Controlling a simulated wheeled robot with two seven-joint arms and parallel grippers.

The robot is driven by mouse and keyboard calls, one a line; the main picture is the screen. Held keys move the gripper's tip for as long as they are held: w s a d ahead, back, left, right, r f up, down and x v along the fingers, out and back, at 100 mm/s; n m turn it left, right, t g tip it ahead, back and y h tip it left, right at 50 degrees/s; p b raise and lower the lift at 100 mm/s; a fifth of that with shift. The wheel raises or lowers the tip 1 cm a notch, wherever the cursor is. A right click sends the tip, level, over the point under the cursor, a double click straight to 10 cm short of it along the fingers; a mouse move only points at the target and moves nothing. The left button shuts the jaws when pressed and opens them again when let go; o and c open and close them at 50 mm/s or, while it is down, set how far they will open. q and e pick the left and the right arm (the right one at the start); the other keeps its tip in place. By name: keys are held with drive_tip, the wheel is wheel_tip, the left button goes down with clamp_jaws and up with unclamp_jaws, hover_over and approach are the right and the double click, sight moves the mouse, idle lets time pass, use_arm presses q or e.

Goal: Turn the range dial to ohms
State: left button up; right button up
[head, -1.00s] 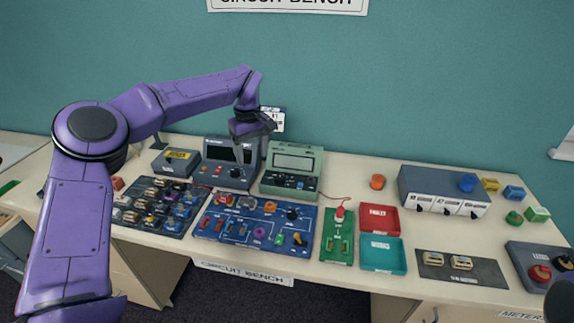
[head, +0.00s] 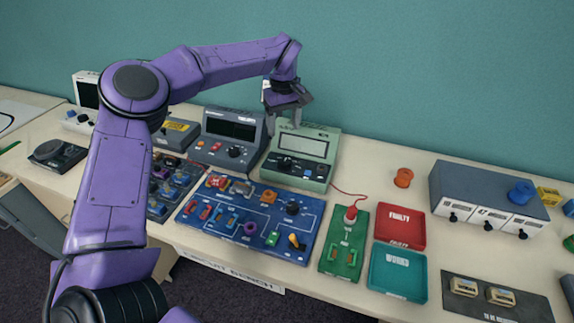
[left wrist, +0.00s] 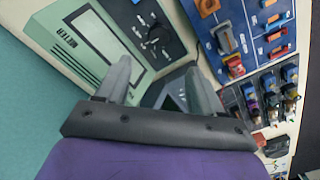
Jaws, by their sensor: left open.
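The green meter (head: 303,152) stands at the back of the bench, with a pale screen and a dark control panel. Its dark range dial (head: 285,166) is on that panel; the setting is too small to read. The meter (left wrist: 96,38) and the dial (left wrist: 155,34) also show in the left wrist view. My left gripper (head: 284,117) is open and empty, above the back left corner of the meter. In the left wrist view its two fingers (left wrist: 158,72) are apart, with the dial beyond the fingertips and not between them. My right gripper is out of view.
A dark grey instrument (head: 228,138) with its own knob stands just left of the meter. A blue circuit board (head: 262,203) lies in front. A green board (head: 345,240), a red tray (head: 400,228) and a teal tray (head: 398,271) are to the right.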

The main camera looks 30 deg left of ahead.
sight(284, 162)
use_arm(q)
wheel_tip(284, 162, down, 13)
drive_tip(key=shift+w+p, duration=0.1)
drive_tip(key=shift+p, duration=0.5)
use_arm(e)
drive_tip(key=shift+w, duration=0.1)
use_arm(q)
drive_tip(key=c, duration=1.1)
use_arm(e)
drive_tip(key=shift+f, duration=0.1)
